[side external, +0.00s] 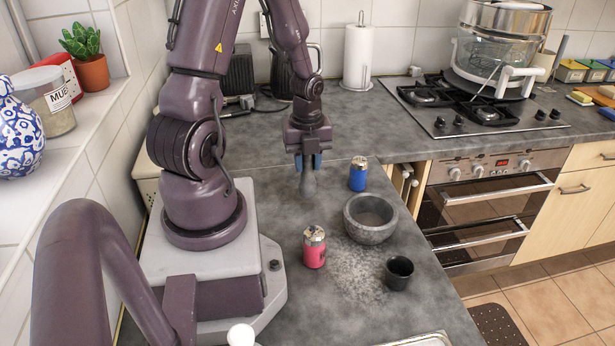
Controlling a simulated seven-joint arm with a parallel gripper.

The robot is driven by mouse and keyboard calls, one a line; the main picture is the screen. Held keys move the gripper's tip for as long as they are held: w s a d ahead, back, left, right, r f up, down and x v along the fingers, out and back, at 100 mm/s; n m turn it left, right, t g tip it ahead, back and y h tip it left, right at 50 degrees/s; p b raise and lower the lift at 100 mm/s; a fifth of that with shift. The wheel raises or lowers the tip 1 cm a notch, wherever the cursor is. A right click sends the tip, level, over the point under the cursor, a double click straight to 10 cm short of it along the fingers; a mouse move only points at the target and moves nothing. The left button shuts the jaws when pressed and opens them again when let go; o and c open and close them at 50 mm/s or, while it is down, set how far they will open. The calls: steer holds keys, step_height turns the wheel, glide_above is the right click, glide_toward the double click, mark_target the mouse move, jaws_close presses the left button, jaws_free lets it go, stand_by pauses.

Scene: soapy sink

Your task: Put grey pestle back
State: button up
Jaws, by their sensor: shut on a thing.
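The grey pestle (308,184) hangs roughly upright from my gripper (308,163), wide end down. My gripper points down with its blue-tipped fingers shut on the pestle's upper part. I cannot tell whether the pestle's lower end touches the counter or is just above it. A grey stone mortar (370,234) stands to the right of the pestle and nearer the camera. Its bowl looks empty from here.
A blue shaker (358,174) stands behind the mortar, a pink shaker (314,248) to its left. A dark cup (399,272) stands in front. White grains (352,276) lie on the counter (262,190). The hob (470,105) is at the back right.

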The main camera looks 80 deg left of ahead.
mark_target(307, 173)
steer(key=shift+f, duration=1.6)
steer(key=o, duration=0.9)
steer(key=shift+f, duration=0.1)
